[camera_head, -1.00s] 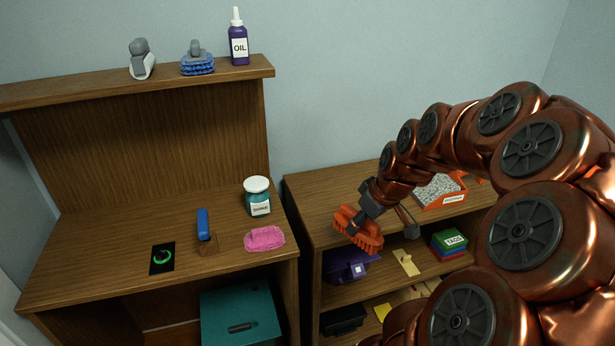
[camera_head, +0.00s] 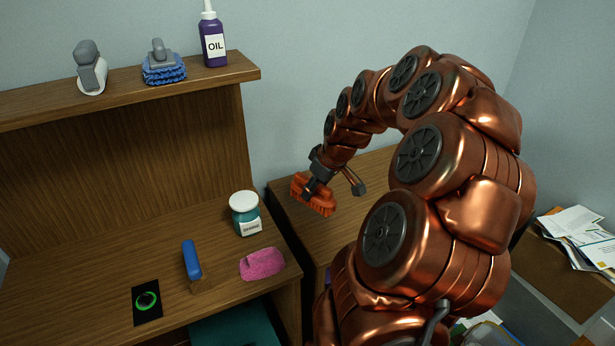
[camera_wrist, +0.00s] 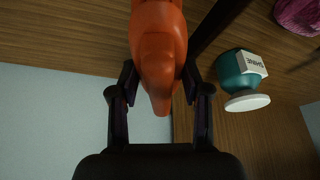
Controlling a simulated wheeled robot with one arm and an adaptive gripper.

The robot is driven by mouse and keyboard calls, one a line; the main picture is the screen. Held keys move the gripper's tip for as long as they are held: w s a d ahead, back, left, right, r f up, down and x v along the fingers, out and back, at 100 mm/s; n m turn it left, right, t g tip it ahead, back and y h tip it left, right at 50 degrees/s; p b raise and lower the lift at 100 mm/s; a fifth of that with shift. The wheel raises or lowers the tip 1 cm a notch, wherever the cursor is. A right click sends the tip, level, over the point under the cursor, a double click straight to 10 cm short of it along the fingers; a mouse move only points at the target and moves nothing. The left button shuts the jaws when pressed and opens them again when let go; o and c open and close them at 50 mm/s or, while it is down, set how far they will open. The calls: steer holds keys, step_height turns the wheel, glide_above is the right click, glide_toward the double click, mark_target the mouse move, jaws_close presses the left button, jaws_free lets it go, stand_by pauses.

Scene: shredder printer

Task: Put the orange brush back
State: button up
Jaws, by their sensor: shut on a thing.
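The orange brush (camera_head: 313,197) is held in my gripper (camera_head: 316,184), above the lower wooden shelf unit at the middle of the head view. In the wrist view the orange brush (camera_wrist: 158,45) sits between the two dark fingers of my gripper (camera_wrist: 160,90), which press on its sides. Its bristles face down in the head view. On the upper shelf (camera_head: 215,80) stand a grey-handled white brush (camera_head: 90,68), a blue brush with a grey knob (camera_head: 163,66) and a purple oil bottle (camera_head: 213,38).
A teal jar (camera_head: 245,215), a pink sponge (camera_head: 262,263), a blue-handled brush (camera_head: 192,262) and a black card with a green ring (camera_head: 147,301) lie on the desk. Papers (camera_head: 580,235) lie on a brown surface at the right.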

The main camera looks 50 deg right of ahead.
steer(key=w+d, duration=0.2)
steer(key=w+d+p, duration=0.1)
steer(key=w+d, duration=0.1)
steer(key=w, duration=0.1)
steer(key=w+d+f, duration=0.1)
steer(key=w+d, duration=0.1)
steer(key=w, duration=0.1)
steer(key=shift+f+p, duration=0.55)
steer(key=shift+f, duration=1.25)
steer(key=shift+f, duration=0.2)
steer(key=o, duration=1.3)
steer(key=shift+c, duration=0.2)
steer(key=shift+r, duration=0.1)
steer(key=b+v, duration=0.1)
steer(key=v, duration=1.1)
steer(key=shift+b, duration=0.3)
